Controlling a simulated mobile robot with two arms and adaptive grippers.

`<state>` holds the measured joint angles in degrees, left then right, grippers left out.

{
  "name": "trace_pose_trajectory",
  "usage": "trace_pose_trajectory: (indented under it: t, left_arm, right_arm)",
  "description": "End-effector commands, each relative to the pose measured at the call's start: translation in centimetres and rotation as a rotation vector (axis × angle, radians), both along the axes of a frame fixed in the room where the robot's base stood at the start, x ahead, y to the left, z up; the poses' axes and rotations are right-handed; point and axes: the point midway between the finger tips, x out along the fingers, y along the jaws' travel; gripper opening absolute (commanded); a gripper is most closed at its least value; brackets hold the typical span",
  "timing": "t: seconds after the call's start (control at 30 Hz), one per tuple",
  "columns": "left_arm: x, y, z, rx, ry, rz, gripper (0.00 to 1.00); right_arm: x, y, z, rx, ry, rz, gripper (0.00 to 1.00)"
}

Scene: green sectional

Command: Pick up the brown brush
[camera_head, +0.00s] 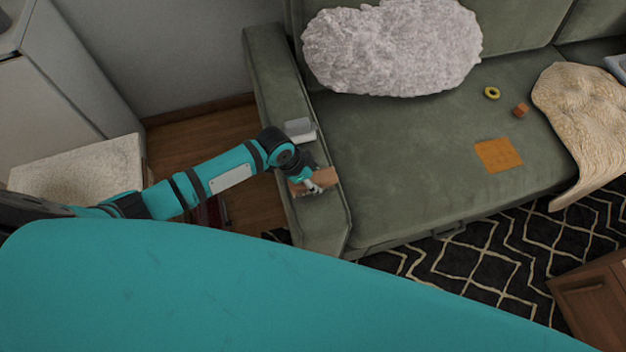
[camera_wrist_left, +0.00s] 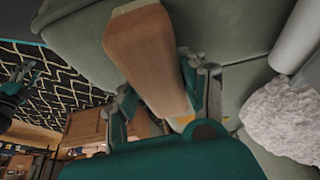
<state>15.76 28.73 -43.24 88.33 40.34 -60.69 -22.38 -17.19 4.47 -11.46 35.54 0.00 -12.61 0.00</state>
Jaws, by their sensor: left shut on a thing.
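The brown brush (camera_head: 322,182) is at my left gripper (camera_head: 312,182), over the left armrest of the green sofa. In the left wrist view the brush (camera_wrist_left: 146,55) shows as a long brown wooden block between the two fingers (camera_wrist_left: 165,100). My left gripper is shut on it. Whether the brush still touches the armrest is hard to tell. Its bristles are not clearly visible. My right gripper is not seen in the head view; a dark and teal part at the left of the wrist view is too unclear to name.
A grey-white object (camera_head: 300,130) lies on the armrest (camera_head: 272,75) just behind the gripper. A fluffy white pillow (camera_head: 392,48), a yellow ring (camera_head: 491,93), a small brown cube (camera_head: 520,110), an orange sheet (camera_head: 498,155) and a cream blanket (camera_head: 590,120) lie on the sofa.

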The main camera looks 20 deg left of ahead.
Motion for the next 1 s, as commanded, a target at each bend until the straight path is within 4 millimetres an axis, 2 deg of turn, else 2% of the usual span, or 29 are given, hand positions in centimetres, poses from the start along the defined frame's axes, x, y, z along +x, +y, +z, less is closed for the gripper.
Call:
trace_pose_trajectory:
  t: [0.27,0.53,0.77,1.0]
  left_arm:
    - [0.1,0.0,0.6,-0.001,-0.002,-0.001,0.07]
    - [0.2,0.0,4.1,-0.001,-0.005,-0.002,0.07]
    - [-2.0,-4.9,4.4,-0.006,-0.002,-0.005,0.07]
    - [-4.5,-10.6,5.0,-0.005,-0.001,-0.003,0.07]
  right_arm:
    - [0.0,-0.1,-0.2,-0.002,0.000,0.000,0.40]
    - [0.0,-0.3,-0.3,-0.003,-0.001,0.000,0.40]
    - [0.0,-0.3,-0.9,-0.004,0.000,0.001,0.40]
    - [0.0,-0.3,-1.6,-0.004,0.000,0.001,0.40]
